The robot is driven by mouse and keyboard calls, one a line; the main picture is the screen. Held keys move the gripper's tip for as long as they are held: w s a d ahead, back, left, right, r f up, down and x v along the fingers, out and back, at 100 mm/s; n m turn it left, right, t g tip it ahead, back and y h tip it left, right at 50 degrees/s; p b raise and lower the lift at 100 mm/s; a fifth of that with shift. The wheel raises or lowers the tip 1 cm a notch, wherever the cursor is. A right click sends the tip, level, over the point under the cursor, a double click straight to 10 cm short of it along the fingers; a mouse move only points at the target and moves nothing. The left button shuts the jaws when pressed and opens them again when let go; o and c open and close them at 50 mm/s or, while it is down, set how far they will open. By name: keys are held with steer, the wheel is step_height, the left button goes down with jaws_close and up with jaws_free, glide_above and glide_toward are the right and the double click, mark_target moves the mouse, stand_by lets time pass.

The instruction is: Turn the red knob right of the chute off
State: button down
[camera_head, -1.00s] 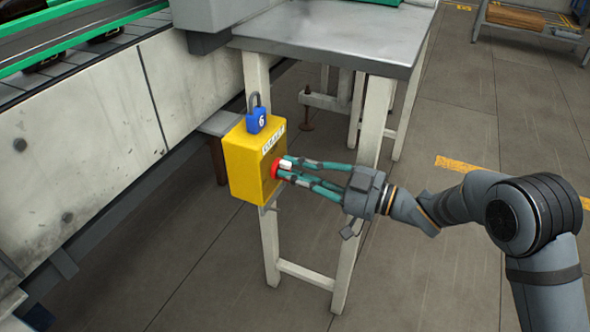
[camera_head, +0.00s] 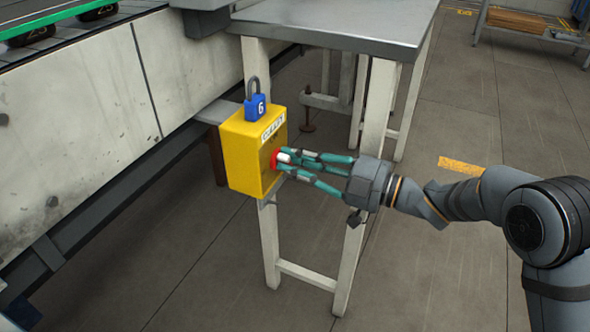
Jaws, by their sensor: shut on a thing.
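The red knob (camera_head: 274,160) sits on the right-hand face of a yellow switch box (camera_head: 245,157). A label (camera_head: 273,126) is on the same face above the knob; I cannot read it surely. My gripper (camera_head: 284,160) reaches in from the right with its green fingers, shut on the knob. The fingers hide much of the knob, so its turned position cannot be told. A blue padlock (camera_head: 256,107) marked 6 stands on top of the box.
A grey-topped table (camera_head: 340,28) with white legs stands behind the box. A conveyor (camera_head: 60,30) with a pale, stained side panel runs along the left. Open floor (camera_head: 440,290) lies to the right and in front.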

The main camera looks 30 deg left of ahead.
steer(key=n+b, duration=0.4)
steer(key=shift+s+f+n, duration=0.15)
steer(key=shift+f+n, duration=0.15)
steer(key=shift+s+r+n+b, duration=0.1)
steer(key=shift+n+b, duration=1.05)
steer(key=shift+n, duration=0.1)
steer(key=shift+s+r+n+b, duration=0.1)
steer(key=shift+n+b, duration=1.05)
steer(key=shift+n, duration=0.1)
steer(key=c, duration=1.6)
jaws_free()
steer(key=shift+c, duration=0.2)
steer(key=shift+w+d, duration=0.1)
steer(key=shift+d, duration=0.05)
steer(key=w+d, duration=0.1)
steer(key=d, duration=1)
steer(key=shift+w+d, duration=0.35)
